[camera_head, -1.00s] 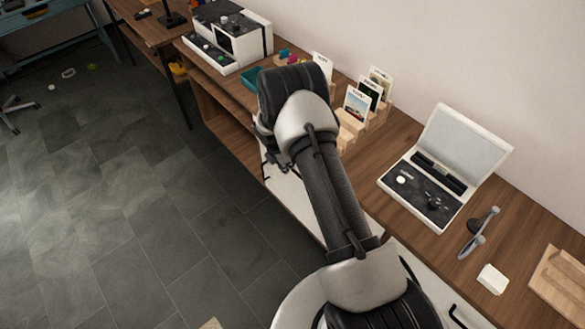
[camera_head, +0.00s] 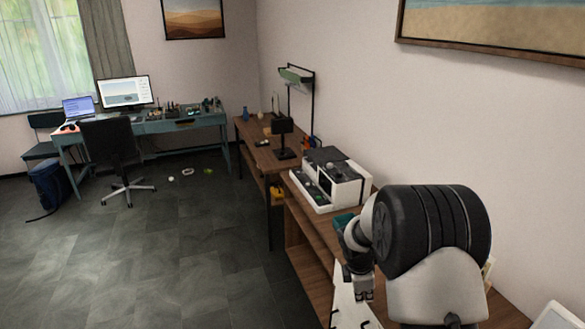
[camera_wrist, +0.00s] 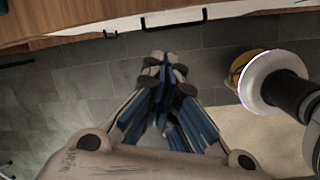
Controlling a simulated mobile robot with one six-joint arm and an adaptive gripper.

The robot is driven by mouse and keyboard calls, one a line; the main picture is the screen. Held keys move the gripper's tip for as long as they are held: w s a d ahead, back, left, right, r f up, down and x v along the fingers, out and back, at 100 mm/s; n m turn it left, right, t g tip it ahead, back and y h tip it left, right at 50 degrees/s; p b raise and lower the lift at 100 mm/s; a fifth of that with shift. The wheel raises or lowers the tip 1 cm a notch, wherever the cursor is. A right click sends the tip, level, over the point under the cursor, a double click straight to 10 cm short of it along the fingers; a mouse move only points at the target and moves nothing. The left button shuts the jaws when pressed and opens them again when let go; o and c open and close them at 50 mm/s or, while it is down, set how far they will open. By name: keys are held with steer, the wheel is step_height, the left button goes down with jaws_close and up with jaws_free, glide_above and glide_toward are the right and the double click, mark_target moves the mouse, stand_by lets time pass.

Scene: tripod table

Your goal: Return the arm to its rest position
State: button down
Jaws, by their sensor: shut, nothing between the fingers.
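My gripper (camera_wrist: 163,70) is shut and empty in the wrist view. Its dark blue fingers meet at the tips, above the grey floor (camera_wrist: 90,85) and apart from the furniture front at the top of that view. In the head view my arm is folded at the lower right, in front of the wooden sideboard (camera_head: 318,262). The large dark joint stands high, with the wrist end hanging on its left. The arm hides part of the sideboard.
A white and black machine (camera_head: 330,182) stands on the sideboard behind my arm. A wooden table (camera_head: 258,142) stands beyond it. A blue desk (camera_head: 160,125) with an office chair (camera_head: 112,150) is far left. The floor left of the sideboard is mostly clear.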

steer(key=s+a+r+m+t+y, duration=0.1)
steer(key=s+r+m, duration=0.4)
steer(key=r, duration=0.5)
steer(key=s+a+r+m, duration=0.1)
steer(key=s+r+m, duration=0.2)
steer(key=s+r, duration=0.6)
steer(key=s+a+r+m+t, duration=0.1)
steer(key=s+m, duration=0.3)
steer(key=s, duration=0.5)
steer(key=s+a+r+m+t+y, duration=0.1)
steer(key=s+a+r+m, duration=0.2)
steer(key=s, duration=0.7)
steer(key=r+m, duration=0.1)
steer(key=m, duration=0.1)
steer(key=shift+r+m+y, duration=0.3)
steer(key=shift+r, duration=0.05)
steer(key=shift+d, duration=0.1)
